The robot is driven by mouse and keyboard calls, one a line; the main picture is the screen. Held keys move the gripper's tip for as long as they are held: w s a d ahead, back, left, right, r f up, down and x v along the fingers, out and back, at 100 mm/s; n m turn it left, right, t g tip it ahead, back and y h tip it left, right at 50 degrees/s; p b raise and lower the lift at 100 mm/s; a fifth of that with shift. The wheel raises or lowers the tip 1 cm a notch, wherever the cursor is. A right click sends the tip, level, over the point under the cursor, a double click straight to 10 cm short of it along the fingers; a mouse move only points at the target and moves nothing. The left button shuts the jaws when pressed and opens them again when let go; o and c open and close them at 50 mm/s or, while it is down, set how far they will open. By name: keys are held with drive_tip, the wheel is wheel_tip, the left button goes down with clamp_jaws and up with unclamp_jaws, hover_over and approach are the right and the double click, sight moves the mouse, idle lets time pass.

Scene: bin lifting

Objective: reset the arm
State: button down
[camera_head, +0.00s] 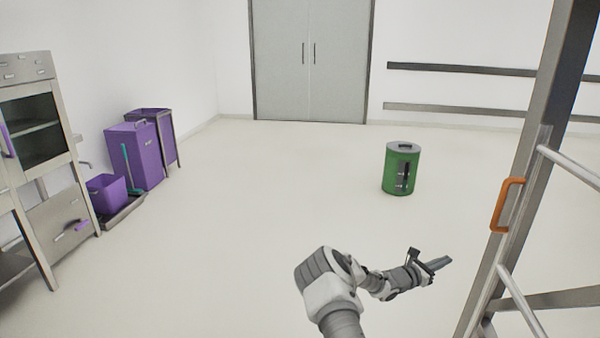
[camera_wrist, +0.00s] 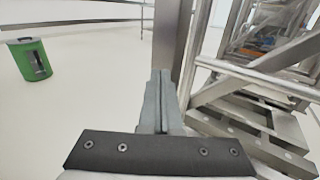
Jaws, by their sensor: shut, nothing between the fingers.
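My arm reaches out over the bare floor in the head view, bent to the right. My gripper (camera_head: 440,264) is at its end, shut and empty, pointing toward the metal frame on the right. In the wrist view my gripper (camera_wrist: 161,75) shows its two grey fingers together with nothing between them. A green bin (camera_head: 401,168) with a grey lid stands upright on the floor beyond my arm. It also shows at the left of the wrist view (camera_wrist: 33,60), well apart from the gripper.
A metal frame (camera_head: 540,150) with rails and an orange handle (camera_head: 507,204) stands close on the right. Purple bins (camera_head: 135,155) and a metal cabinet (camera_head: 40,130) line the left. Grey double doors (camera_head: 311,60) are at the back.

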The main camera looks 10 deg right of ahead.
drive_tip(key=s+a+r+m+g+y, duration=0.55)
drive_tip(key=s+a+r+m, duration=0.45)
drive_tip(key=r+m, duration=0.4)
drive_tip(key=s+a+r+m+t+y, duration=0.25)
drive_tip(key=s+a+r+y, duration=0.35)
drive_tip(key=a, duration=0.6)
drive_tip(key=s+a+r+m+t+y, duration=0.25)
drive_tip(key=s+a, duration=0.55)
drive_tip(key=a, duration=0.4)
drive_tip(key=s+a+r+m+t+y, duration=0.1)
drive_tip(key=s+a+r+t+y, duration=0.3)
drive_tip(key=s+a, duration=0.6)
wheel_tip(320, 180, up, 21)
drive_tip(key=w+a+g+p, duration=0.1)
drive_tip(key=w+a+p, duration=0.1)
drive_tip(key=p, duration=1.9)
drive_tip(key=shift+w, duration=0.35)
